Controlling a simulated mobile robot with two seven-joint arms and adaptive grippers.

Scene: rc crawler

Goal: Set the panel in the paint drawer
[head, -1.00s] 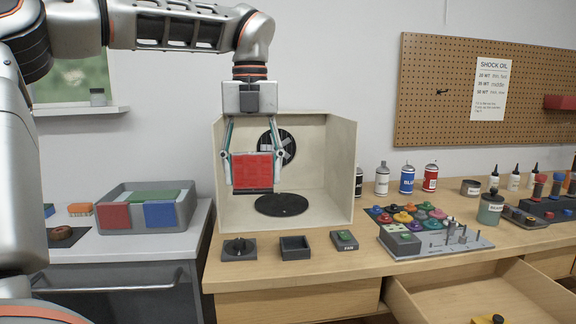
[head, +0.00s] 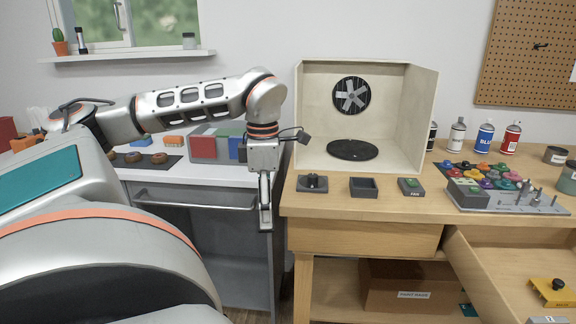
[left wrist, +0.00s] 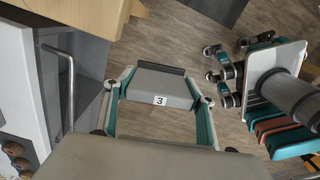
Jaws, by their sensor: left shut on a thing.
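My left gripper (head: 265,222) hangs pointing down in front of the grey cabinet, left of the wooden bench. It is shut on a panel (left wrist: 160,84), which shows in the left wrist view as a grey slab marked 3 with a dark edge, between the two teal fingers. In the head view the gripper is side-on and the panel's face is hidden. A shut grey drawer (head: 190,196) with a bar handle is in the cabinet. An open wooden drawer (head: 490,275) is at the right. I cannot tell which is the paint drawer. My right gripper is not in view.
The paint booth (head: 420,120) stands on the bench with a fan and a dark turntable (head: 354,150), which is empty. A grey bin (head: 205,147) with coloured panels stands on the cabinet. A cardboard box (head: 400,285) is under the bench. Floor below the gripper is clear.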

